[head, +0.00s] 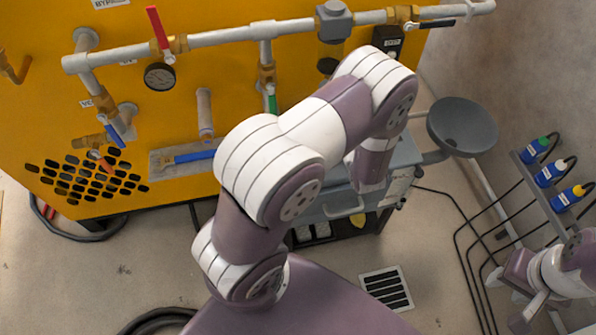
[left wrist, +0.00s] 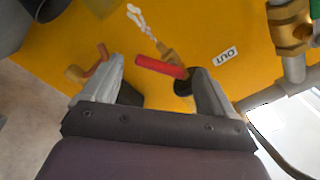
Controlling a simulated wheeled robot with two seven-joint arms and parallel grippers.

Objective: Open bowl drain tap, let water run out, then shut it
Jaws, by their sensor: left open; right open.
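In the left wrist view a red lever (left wrist: 160,67) on a brass tap lies between and beyond the finger tips of my left gripper (left wrist: 157,66), which is open. I cannot tell whether it is the bowl drain tap, or whether a finger touches it. In the head view the filter bowl (head: 328,52) hangs under a grey housing (head: 333,20) on the white pipe. My left arm covers the area below it, and the left gripper is hidden there. My right gripper (head: 520,317) is at the lower right, open, away from the panel.
The yellow panel (head: 270,60) carries pipes, a gauge (head: 160,76) and several other levers. A grey dish (head: 462,126) stands at the right, near a rack of bottles (head: 550,173). Cables and a floor grate (head: 386,289) lie on the floor. An OUT label (left wrist: 225,57) shows in the wrist view.

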